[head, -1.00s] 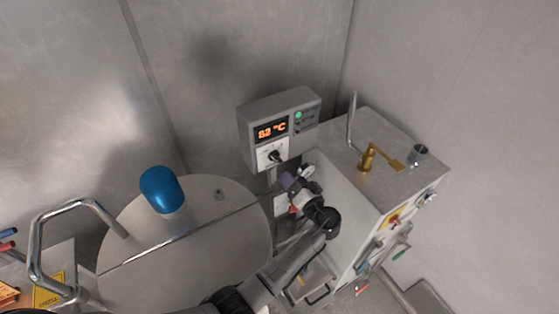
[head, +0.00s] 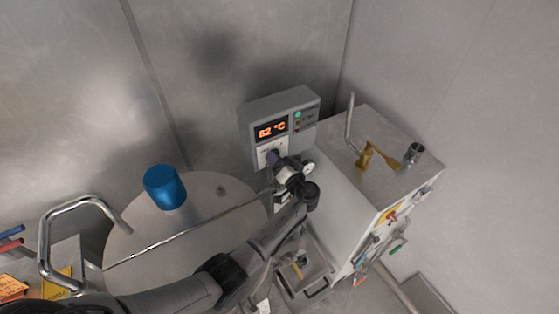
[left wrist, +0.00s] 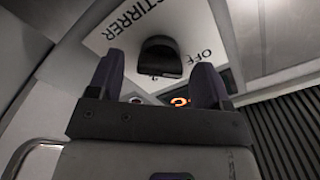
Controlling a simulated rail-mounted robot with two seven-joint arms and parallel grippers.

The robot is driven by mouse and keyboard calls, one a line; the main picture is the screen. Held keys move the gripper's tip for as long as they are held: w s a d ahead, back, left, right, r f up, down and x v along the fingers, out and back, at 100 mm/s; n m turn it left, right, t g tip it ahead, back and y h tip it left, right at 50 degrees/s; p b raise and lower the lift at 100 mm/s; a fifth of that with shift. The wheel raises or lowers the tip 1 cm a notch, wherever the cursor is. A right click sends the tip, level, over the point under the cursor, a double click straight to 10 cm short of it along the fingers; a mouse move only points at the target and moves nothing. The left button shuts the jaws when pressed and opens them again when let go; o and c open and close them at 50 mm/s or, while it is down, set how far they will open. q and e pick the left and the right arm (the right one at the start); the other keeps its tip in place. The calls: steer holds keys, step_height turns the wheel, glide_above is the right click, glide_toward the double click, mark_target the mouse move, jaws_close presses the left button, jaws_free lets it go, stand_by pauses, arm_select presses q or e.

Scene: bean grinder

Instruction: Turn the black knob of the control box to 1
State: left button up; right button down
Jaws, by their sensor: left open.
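The grey control box (head: 254,112) stands at the middle of the head view, with an orange display and a white plate below it. My left gripper (head: 274,158) is in front of that plate and hides most of the black knob. In the left wrist view the knob (left wrist: 160,56) sits on the white plate (left wrist: 130,25) lettered STIRRER and OFF. The two dark fingers of my left gripper (left wrist: 160,66) stand open, one on each side of the knob, with gaps visible. I cannot read which mark the knob points to. My right gripper is not in view.
A white cabinet (head: 345,195) with a brass valve (head: 370,155) stands right of the control box. Walls close off the back.

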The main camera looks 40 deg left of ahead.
arm_select(q)
steer(key=shift+c, duration=0.4)
steer(key=c, duration=0.8)
steer(key=shift+c, duration=0.2)
steer(key=shift+m+b, duration=0.6)
steer(key=shift+m, duration=3.7)
